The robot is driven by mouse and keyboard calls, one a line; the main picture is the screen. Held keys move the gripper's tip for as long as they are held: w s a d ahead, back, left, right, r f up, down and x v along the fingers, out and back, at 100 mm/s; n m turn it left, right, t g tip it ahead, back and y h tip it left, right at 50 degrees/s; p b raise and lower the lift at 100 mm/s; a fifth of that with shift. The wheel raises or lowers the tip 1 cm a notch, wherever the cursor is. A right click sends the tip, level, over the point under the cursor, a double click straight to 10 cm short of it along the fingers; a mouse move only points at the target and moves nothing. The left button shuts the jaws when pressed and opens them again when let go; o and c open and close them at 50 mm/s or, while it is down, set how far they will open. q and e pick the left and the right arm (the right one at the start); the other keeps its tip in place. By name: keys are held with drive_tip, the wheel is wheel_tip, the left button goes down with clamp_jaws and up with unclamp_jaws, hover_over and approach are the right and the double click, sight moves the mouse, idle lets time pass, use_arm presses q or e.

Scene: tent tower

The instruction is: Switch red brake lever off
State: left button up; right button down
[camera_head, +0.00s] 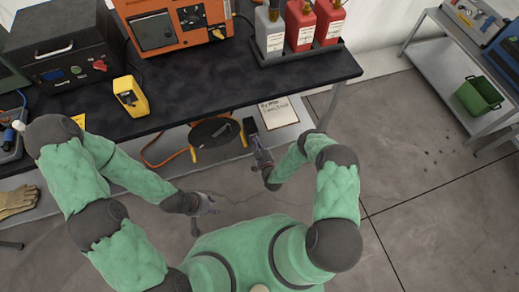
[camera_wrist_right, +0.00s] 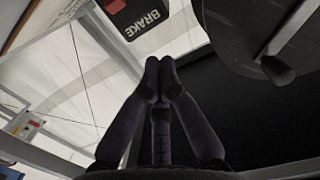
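A black plate lettered BRAKE (camera_wrist_right: 140,17) shows at the top of the right wrist view. A small red part (camera_wrist_right: 115,5), possibly the brake lever, is cut off by the frame's top edge. My right gripper (camera_wrist_right: 165,65) has its fingertips together, pointing up just below the plate, with nothing seen between them. In the head view my right gripper (camera_head: 256,142) is at the table's front edge, right of a round dark disc (camera_head: 215,132). The lever's position cannot be made out there. My left gripper (camera_head: 207,203) hangs low, away from the table; its fingers are too small to judge.
The disc also shows in the right wrist view (camera_wrist_right: 235,30), with a protruding handle (camera_wrist_right: 277,68) close to my right gripper. The black table (camera_head: 190,95) carries an orange machine (camera_head: 175,25), a yellow device (camera_head: 130,97) and several bottles.

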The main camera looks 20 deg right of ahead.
sight(253, 134)
drive_tip(key=w, duration=0.2)
drive_tip(key=w+b, duration=0.1)
drive_tip(key=shift+w+a+f, duration=0.1)
drive_tip(key=shift+w+f, duration=0.1)
drive_tip(key=shift+f, duration=0.05)
drive_tip(key=shift+s+f+b, duration=0.2)
drive_tip(key=shift+f+b, duration=0.15)
drive_tip(key=shift+f, duration=0.2)
drive_tip(key=shift+s+f+b, duration=0.2)
drive_tip(key=shift+f+b, duration=0.1)
drive_tip(key=shift+f, duration=0.25)
drive_tip(key=shift+s+f+b, duration=0.3)
drive_tip(key=shift+s+f, duration=0.05)
drive_tip(key=shift+f, duration=0.25)
drive_tip(key=shift+s+f, duration=0.4)
drive_tip(key=shift+f, duration=0.1)
drive_tip(key=shift+s+f, duration=0.3)
drive_tip(key=shift+f, duration=0.35)
drive_tip(key=shift+r, duration=0.1)
